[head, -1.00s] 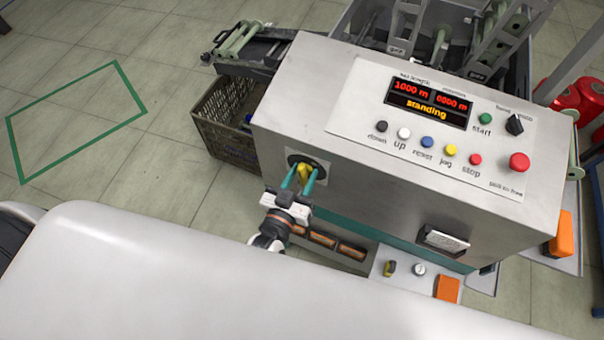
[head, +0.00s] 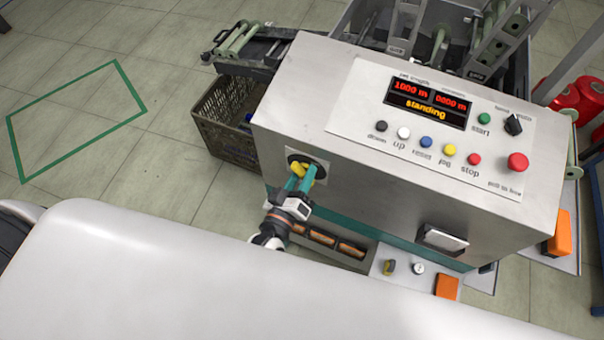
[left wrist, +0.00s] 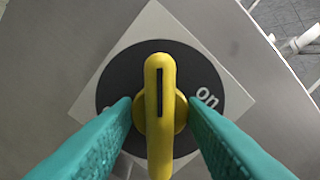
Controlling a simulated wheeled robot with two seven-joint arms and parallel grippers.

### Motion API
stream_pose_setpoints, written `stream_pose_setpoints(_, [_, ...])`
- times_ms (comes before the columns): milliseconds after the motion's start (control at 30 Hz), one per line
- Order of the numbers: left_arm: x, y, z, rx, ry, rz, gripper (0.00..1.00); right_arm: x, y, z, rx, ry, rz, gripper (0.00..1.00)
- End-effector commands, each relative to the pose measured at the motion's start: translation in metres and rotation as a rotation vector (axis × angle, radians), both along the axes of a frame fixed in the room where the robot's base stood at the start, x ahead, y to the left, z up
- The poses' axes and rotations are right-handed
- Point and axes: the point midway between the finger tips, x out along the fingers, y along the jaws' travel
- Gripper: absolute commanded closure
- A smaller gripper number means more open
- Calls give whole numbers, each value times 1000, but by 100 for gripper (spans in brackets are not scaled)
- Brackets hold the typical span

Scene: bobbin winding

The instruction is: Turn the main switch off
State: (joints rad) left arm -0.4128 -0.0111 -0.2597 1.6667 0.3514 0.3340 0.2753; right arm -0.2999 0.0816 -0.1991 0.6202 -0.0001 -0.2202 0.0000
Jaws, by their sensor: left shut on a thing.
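The main switch has a yellow handle (head: 298,169) on a black round plate (head: 293,160), fixed to the left part of the machine's front. My left gripper (head: 302,180) has its teal fingers shut on the handle. In the left wrist view the handle (left wrist: 160,75) stands upright between the fingertips (left wrist: 160,108), its dark slot toward the top. The word "on" (left wrist: 207,97) shows to its right. A label at the left is mostly hidden by a finger. My right gripper is not in view.
The machine's panel carries a display (head: 428,103) reading "standing", several coloured buttons and a red knob (head: 518,162). A brown crate (head: 222,125) stands on the floor left of the machine. A lower shelf holds an orange block (head: 447,287). The floor at the left is clear.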

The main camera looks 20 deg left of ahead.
Motion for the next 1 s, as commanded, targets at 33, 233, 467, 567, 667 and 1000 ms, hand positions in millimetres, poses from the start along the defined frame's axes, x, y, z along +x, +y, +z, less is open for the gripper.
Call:
stream_pose_setpoints(33, [0, 0, -1, -65, 9, -2, 89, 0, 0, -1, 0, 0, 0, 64])
stream_pose_setpoints(233, [0, 0, -1, -268, 34, -1, 89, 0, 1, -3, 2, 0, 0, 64])
stream_pose_setpoints(467, [0, 0, -1, -285, 36, -1, 89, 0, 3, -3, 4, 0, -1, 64])
stream_pose_setpoints(567, [0, 0, -2, -410, 50, -3, 89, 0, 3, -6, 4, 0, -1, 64])
stream_pose_setpoints(667, [0, 0, -2, -544, 67, -2, 89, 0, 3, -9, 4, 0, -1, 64])
stream_pose_setpoints(1000, [0, 0, -1, -595, 74, 0, 49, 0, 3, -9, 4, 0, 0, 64])
